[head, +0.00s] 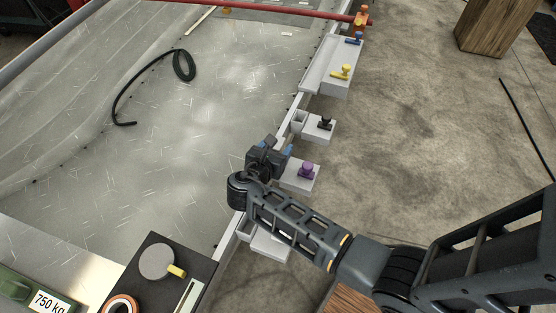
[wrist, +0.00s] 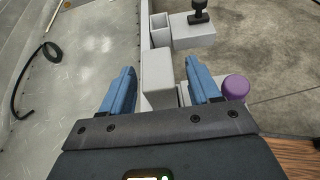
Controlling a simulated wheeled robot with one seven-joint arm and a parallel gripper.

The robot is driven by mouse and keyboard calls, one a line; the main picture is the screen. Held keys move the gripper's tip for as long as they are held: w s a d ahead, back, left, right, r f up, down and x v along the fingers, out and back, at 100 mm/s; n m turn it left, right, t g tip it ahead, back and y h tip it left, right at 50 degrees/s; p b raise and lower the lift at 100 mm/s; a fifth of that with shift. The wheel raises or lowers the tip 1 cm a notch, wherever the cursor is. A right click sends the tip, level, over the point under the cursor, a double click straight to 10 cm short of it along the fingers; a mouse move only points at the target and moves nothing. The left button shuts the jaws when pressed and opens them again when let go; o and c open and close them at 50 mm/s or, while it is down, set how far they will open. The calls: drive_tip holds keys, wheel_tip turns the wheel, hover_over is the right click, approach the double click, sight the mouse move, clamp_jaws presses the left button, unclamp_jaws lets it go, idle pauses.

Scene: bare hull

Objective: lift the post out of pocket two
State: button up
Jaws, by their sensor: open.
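A pale grey square post (wrist: 156,72) stands upright in the wrist view, in the pocket beside the purple knob. My gripper (wrist: 159,64) is open, with one blue finger to the left of the post and one to the right. Gaps show on both sides, and the fingers do not appear to touch it. How deep the fingertips reach is hard to tell. In the head view my gripper (head: 270,152) is at the hull's edge beside the purple knob (head: 306,171) and hides the post. The pocket's mouth is mostly hidden; no pocket number is visible.
An open, empty-looking pocket (head: 298,121) is by the black knob (head: 325,122). Another pocket (head: 245,231) is nearer. Yellow (head: 342,72) and blue (head: 354,39) knobs stand farther along, below a red bar (head: 265,13). A black hose (head: 150,72) lies on the hull.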

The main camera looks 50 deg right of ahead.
drive_tip(key=shift+x, duration=1.45)
drive_tip(key=shift+c, duration=0.2)
clamp_jaws()
drive_tip(key=shift+r, duration=0.1)
